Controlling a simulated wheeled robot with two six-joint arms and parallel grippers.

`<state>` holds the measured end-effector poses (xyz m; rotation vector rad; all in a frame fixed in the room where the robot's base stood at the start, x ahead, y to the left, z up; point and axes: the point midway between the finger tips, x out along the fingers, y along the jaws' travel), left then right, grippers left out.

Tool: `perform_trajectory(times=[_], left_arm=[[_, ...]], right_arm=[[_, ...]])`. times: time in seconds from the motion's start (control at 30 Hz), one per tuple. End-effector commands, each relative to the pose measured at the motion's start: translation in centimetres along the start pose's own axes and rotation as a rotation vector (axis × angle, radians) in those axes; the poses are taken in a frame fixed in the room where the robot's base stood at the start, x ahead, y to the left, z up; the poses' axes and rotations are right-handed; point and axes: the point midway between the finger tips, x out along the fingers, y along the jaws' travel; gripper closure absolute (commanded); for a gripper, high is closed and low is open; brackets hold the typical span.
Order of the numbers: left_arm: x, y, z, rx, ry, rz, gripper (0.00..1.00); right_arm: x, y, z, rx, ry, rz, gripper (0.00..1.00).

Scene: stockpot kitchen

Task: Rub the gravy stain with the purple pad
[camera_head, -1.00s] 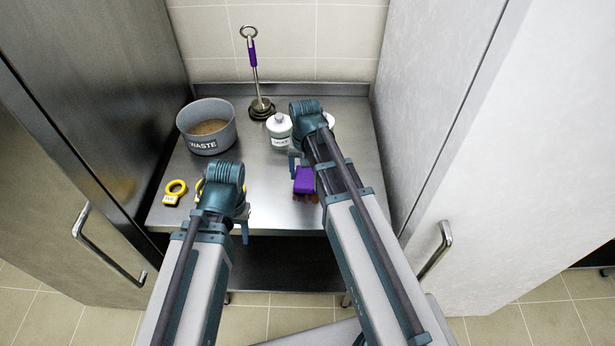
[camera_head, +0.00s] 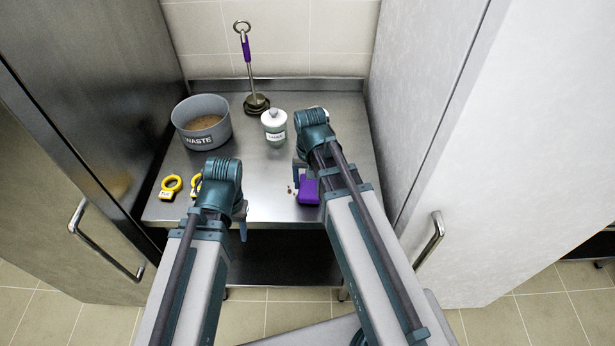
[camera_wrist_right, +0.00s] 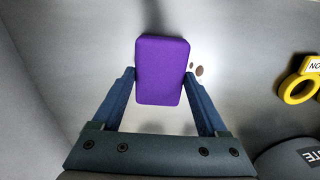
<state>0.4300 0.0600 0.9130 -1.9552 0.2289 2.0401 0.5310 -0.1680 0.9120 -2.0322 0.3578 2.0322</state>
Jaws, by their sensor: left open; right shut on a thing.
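The purple pad (camera_head: 308,191) is near the front of the steel counter, below my right gripper's wrist in the head view. In the right wrist view my right gripper (camera_wrist_right: 160,76) is shut on the pad (camera_wrist_right: 162,68), one finger on each side. Small brown spots of the gravy stain (camera_head: 292,188) show just left of the pad; they also show in the right wrist view (camera_wrist_right: 198,71), beside the right finger. Any stain under the pad is hidden. My left gripper (camera_head: 242,222) is open at the counter's front edge, its fingers partly hidden by its wrist.
A grey WASTE bowl (camera_head: 203,137) with brown contents stands back left. A purple-handled tool (camera_head: 248,68) stands behind it. A white lidded jar (camera_head: 274,128) stands mid-counter. Yellow rings (camera_head: 171,186) lie front left, one partly behind my left arm. Tall cabinets flank the counter.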

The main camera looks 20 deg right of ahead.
Motion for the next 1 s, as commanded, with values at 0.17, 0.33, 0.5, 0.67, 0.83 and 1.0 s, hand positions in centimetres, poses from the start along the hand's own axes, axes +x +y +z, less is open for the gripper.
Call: perform_trajectory(times=[0.17,0.33,0.5,0.67,0.83,1.0], left_arm=[[0.0,0.0,0.0,0.0,0.0,0.0,0.5],[0.0,0.0,0.0,0.0,0.0,0.0,0.5],[0.0,0.0,0.0,0.0,0.0,0.0,0.5],[0.0,0.0,0.0,0.0,0.0,0.0,0.5],[0.0,0.0,0.0,0.0,0.0,0.0,0.5],[0.0,0.0,0.0,0.0,0.0,0.0,0.5]], right_arm=[[0.0,0.6,1.2,0.0,0.0,0.0,0.68],[0.0,0.5,-0.1,-0.003,0.0,0.0,0.68],[0.0,0.3,-1.2,-0.004,0.0,0.0,0.68],[0.0,0.1,-2.4,-0.004,0.0,0.0,0.68],[0.0,-0.1,-3.6,-0.005,0.0,0.0,0.68],[0.0,-0.3,-4.9,-0.006,0.0,0.0,0.68]])
